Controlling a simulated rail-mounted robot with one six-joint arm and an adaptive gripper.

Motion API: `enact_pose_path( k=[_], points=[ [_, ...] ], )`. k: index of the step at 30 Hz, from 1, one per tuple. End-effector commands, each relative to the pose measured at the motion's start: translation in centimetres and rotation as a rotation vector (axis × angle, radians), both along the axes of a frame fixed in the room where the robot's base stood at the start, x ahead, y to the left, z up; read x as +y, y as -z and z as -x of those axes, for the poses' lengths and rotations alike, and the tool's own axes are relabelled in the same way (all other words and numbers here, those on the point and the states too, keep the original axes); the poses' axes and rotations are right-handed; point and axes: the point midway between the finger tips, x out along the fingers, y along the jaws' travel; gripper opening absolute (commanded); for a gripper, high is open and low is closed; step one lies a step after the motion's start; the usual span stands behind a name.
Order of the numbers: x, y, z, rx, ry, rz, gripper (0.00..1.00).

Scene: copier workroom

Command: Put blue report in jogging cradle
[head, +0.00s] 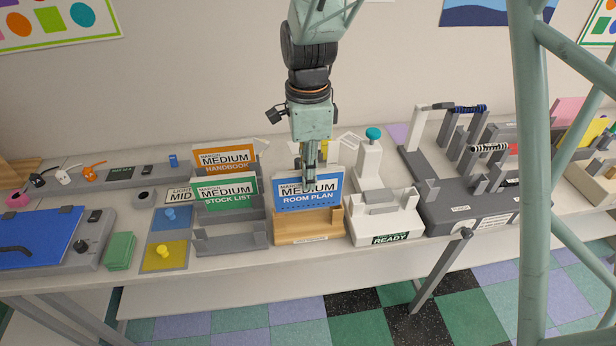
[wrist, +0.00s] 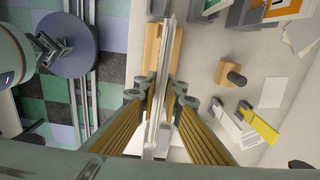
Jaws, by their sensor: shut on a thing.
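The blue report (head: 318,198), labelled "ROOM PLAN", stands upright at the tan wooden cradle (head: 308,233), which I take to be the jogging cradle. Its lower edge is hidden behind the cradle's front wall, so I cannot tell whether it touches the cradle floor. My gripper (head: 309,180) is shut on the report's upper middle from above. In the wrist view, the report shows edge-on as a pale strip (wrist: 163,65) between the fingers (wrist: 160,100), with the tan cradle (wrist: 175,50) beside and beneath it.
A grey stepped rack (head: 230,240) to the left holds the orange handbook (head: 225,157) and the green stock list (head: 226,192). A white device marked "READY" (head: 385,222) stands close on the right. A grey punch or binding machine (head: 465,205) is further right.

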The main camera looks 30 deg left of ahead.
Motion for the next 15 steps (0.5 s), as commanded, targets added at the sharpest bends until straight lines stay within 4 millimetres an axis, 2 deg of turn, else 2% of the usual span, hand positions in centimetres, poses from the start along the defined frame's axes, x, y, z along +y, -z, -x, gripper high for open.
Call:
enact_pose_path(
  k=[15],
  points=[
    [0.0,0.8,0.0,0.0,0.0,0.0,0.0]
  ],
)
